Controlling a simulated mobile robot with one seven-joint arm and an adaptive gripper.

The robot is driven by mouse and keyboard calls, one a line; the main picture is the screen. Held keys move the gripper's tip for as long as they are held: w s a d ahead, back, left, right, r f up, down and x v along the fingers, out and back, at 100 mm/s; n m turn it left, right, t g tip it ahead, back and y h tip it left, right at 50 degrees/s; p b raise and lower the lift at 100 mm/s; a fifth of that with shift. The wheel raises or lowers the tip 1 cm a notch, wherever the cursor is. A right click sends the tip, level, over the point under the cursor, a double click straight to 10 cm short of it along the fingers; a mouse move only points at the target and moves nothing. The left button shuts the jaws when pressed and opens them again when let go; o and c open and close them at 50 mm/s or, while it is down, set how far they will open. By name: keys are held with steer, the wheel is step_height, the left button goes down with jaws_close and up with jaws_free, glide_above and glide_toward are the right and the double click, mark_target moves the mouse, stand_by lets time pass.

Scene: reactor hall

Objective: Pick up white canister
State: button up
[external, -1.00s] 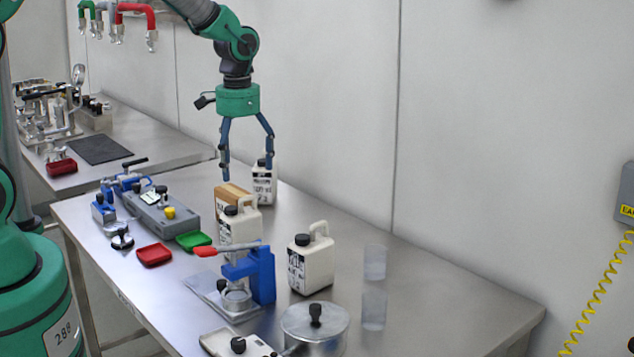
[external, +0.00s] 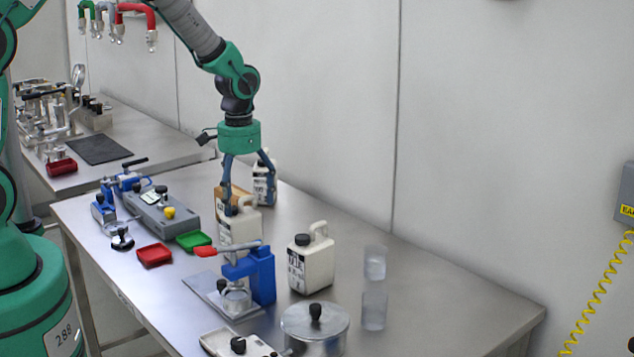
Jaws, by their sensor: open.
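Three white canisters with black caps and dark labels stand upright on the steel table. One canister (external: 263,190) is at the back, one canister (external: 243,222) is in the middle behind the blue press, and one canister (external: 312,264) is to the right. My gripper (external: 248,203) is open and points down. Its left finger is in front of or beside the cap of the middle canister, and its right finger overlaps the back canister in the picture. I cannot tell whether either finger touches a canister. The fingers partly hide both.
A blue press (external: 262,275) with a red-tipped lever stands in front of the middle canister. A lidded metal pot (external: 315,327) and clear beakers (external: 374,311) are at the right. Red (external: 154,255) and green (external: 194,241) trays lie left.

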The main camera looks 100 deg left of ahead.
mark_target(244, 214)
steer(key=shift+f, duration=0.1)
steer(key=shift+f, duration=2.55)
steer(key=shift+w, duration=0.1)
steer(key=c, duration=1.7)
steer(key=shift+o, duration=0.2)
steer(key=shift+r, duration=0.2)
